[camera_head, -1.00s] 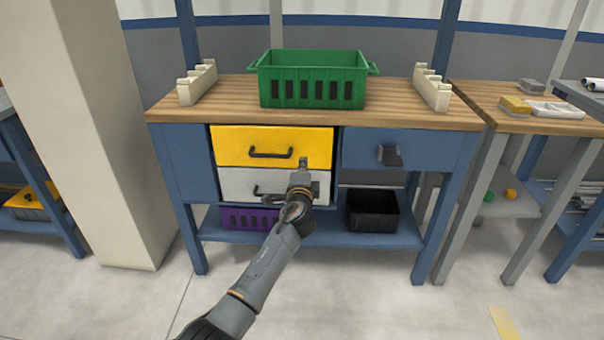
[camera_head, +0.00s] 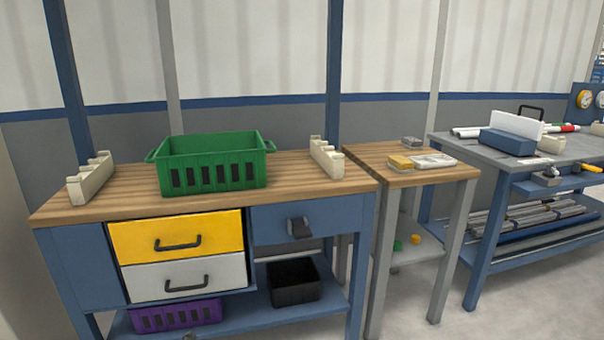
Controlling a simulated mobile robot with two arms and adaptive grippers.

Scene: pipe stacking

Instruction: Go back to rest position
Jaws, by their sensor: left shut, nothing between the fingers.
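Only a small dark tip of my left gripper (camera_head: 189,337) shows at the bottom edge, just below the purple crate in the picture. It is shut and holds nothing. The rest of my left arm is out of frame. My right gripper is not in view.
A blue workbench with a wooden top (camera_head: 290,178) carries a green crate (camera_head: 212,175) and two cream racks. Its yellow drawer (camera_head: 205,232) and grey drawer (camera_head: 150,281) look closed. A purple crate (camera_head: 178,316) and black bin (camera_head: 293,283) sit below. Side tables stand right.

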